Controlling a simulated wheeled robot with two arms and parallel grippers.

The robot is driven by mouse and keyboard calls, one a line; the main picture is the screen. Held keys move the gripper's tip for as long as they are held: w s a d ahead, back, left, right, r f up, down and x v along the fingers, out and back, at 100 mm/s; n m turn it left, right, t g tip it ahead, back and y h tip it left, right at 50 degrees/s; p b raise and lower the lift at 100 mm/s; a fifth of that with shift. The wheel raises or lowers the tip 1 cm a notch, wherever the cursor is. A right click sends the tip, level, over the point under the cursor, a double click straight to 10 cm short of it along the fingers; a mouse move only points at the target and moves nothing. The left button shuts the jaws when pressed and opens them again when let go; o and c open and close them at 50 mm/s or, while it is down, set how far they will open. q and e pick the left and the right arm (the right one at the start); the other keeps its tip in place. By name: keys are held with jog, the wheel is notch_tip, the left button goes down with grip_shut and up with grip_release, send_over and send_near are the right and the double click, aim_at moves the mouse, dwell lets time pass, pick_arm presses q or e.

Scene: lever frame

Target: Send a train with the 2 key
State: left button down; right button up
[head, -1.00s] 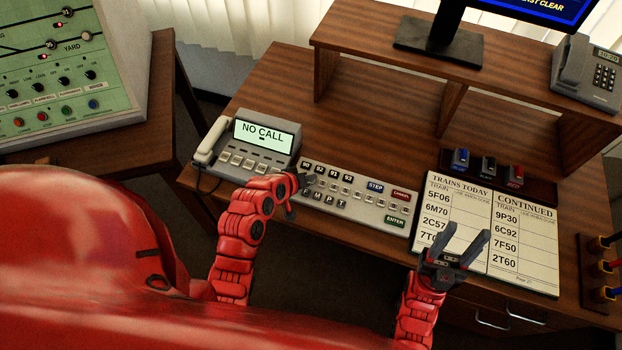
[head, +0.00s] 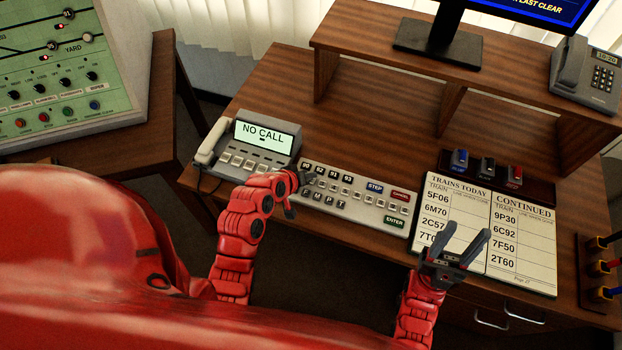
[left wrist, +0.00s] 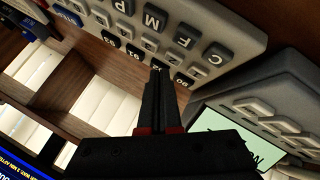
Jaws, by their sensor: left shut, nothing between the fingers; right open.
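The grey key panel (head: 358,207) lies on the desk, with dark keys marked 90, 92, 91 and 93, a row of small pale keys, letter keys, and STEP, CANCEL and ENTER keys. My left gripper (head: 309,179) is shut and empty over the panel's left end. In the left wrist view, its tips (left wrist: 158,64) are at the dark key row beside the 90 key (left wrist: 183,80) and hide part of a neighbouring key. Whether they touch is unclear. I cannot make out which small key is the 2. My right gripper (head: 465,235) is open and empty over the train list.
A desk phone (head: 262,137) reading NO CALL stands left of the panel. The TRAINS TODAY sheets (head: 436,208) lie to its right, with blue, black and red items (head: 487,168) behind them. A shelf (head: 470,75) with a monitor stands at the back. The middle of the desk is clear.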

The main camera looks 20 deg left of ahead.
pick_arm(q)
notch_tip(320, 180, up, 5)
jog(key=shift+p, duration=1.25)
jog(key=shift+w, duration=0.1)
